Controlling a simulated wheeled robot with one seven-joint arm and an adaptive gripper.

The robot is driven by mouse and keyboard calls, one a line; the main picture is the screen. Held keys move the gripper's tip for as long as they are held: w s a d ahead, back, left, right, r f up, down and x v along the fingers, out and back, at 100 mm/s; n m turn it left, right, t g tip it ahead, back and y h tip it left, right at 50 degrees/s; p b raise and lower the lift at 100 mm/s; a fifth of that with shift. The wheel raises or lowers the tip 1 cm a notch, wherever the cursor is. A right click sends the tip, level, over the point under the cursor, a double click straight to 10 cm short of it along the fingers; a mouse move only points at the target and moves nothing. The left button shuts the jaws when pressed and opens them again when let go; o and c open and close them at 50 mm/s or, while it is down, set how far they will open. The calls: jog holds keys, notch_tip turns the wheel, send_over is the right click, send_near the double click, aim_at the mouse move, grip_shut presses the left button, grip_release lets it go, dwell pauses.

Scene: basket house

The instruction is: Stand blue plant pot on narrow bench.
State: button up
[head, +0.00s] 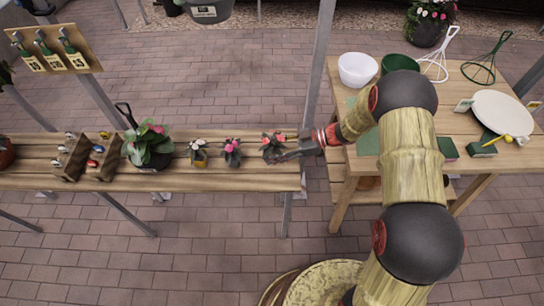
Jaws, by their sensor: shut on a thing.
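The narrow bench (225,180) is a long slatted wooden top running from the left edge to the middle. My gripper (285,153) is over its right end, shut on a small plant pot with red-pink flowers (273,144). The pot looks upright. The fingers and leaves hide much of it, so its blue colour is not clear, and I cannot tell whether its base touches the bench. To its left are another small pot with pink flowers (231,153) and a yellow pot with pale flowers (198,153).
A larger leafy plant (148,147) and wooden racks (72,160) stand further left on the bench. A wooden table (465,168) at right holds a white bowl (357,69), a green pot (399,63) and a white plate (503,112). A metal post (318,65) rises between bench and table.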

jog(key=shift+w+f, duration=0.25)
jog(key=shift+f, duration=0.15)
jog(key=shift+w+f+b, duration=0.15)
jog(key=shift+f+b, duration=0.65)
jog(key=shift+f, duration=0.75)
jog(key=shift+f, duration=0.2)
jog(key=o, duration=1.2)
jog(key=shift+o, duration=0.3)
jog(key=shift+r, duration=0.1)
